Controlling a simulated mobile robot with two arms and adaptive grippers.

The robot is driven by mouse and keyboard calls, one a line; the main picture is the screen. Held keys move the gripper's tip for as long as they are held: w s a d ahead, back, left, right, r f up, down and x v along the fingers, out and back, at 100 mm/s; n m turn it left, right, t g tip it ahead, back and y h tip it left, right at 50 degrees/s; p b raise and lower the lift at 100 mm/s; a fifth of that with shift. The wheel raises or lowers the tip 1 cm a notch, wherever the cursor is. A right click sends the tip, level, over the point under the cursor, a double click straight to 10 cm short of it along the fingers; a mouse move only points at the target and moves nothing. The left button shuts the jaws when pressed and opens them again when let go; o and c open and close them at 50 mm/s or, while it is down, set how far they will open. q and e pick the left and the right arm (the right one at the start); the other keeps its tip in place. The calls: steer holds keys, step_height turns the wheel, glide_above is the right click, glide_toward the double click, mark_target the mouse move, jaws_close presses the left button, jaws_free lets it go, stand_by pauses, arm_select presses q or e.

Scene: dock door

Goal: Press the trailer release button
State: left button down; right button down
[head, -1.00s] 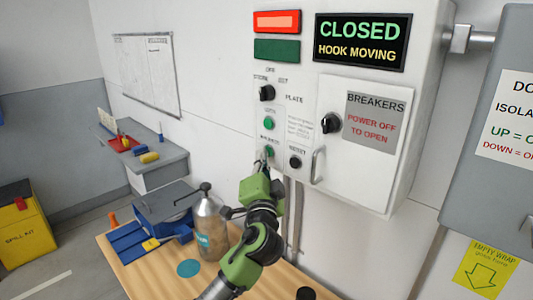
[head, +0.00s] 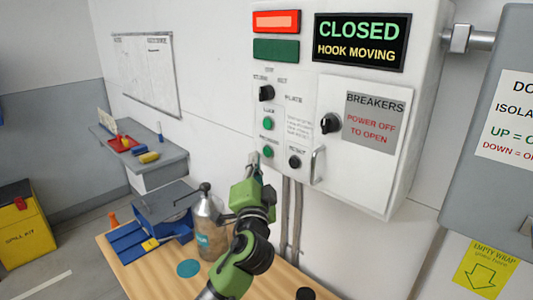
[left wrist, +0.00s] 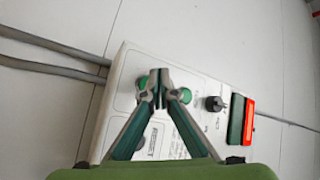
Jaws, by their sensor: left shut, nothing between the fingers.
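The white control box shows a lit screen (head: 362,42) reading "CLOSED HOOK MOVING". Its panel has an upper green button (head: 268,124), a lower green button (head: 268,151) and a black button (head: 294,162) to the right. The small labels are too blurred to tell which is the trailer release. My left gripper (head: 253,159) is shut and empty, just left of and slightly below the lower green button, apart from it in the picture. In the left wrist view, its closed fingertips (left wrist: 160,76) lie between the two green buttons. My right gripper is out of view.
A black selector knob (head: 266,93), a red lit lamp (head: 276,21) and a dark green lamp (head: 276,50) are above. A bottle (head: 207,230) and blue toolbox (head: 162,205) stand on the wooden table below.

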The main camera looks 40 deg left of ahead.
arm_select(q)
steer(key=s, duration=0.4)
steer(key=shift+s+a+r, duration=0.1)
steer(key=shift+a, duration=0.05)
stand_by(0.5)
